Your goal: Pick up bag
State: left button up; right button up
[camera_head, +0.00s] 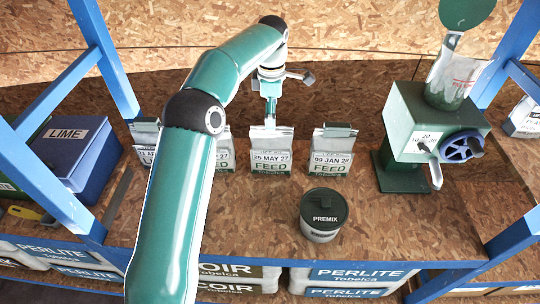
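Several grey-white bags stand in a row on the brown board shelf. The FEED bag labelled 25 MAY 27 (270,160) is in the middle of the row. The bag labelled 99 JAN 28 (331,160) stands to its right. Another FEED bag (225,158) and a bag at the left (146,150) are partly hidden behind my arm. My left gripper (270,120) points down at the top edge of the 25 MAY 27 bag. Its fingers are small and seen narrowly, so I cannot tell whether they grip the bag. My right gripper is not in view.
A green mixer (410,125) with a blue handwheel (461,147) stands at the right. A PREMIX tin (322,213) stands in front of the bags. A blue LIME box (72,160) is at the left. Blue frame posts flank the shelf; PERLITE sacks (350,280) lie below.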

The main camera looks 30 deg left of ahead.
aim_at(271, 142)
pick_arm(q)
notch_tip(271, 142, down, 12)
jog(key=shift+r, duration=0.25)
dwell(0.3)
jog(key=shift+c, duration=0.2)
jog(key=shift+w, duration=0.1)
jog(key=c, duration=1.7)
